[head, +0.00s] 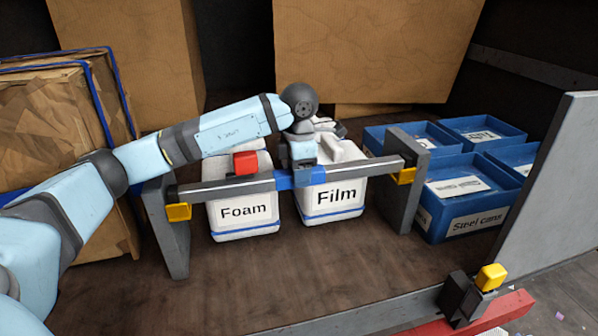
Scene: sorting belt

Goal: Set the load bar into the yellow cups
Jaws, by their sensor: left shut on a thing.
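The load bar (225,187) is a long grey bar with a blue middle section (295,178) and dark ends. It spans nearly level between two grey posts (168,235) (401,205). A yellow cup is on the left post (178,212) and another on the right post (404,176). The bar's ends are just above or at the cups; I cannot tell whether they touch. My left gripper (301,172) points down and is shut on the blue section; its fingertips are partly hidden. My right gripper is not in view.
White bins labelled Foam (243,222) and Film (331,205) stand behind and below the bar. A red block (245,162) shows just above the bar. The floor in front is clear up to a grey edge.

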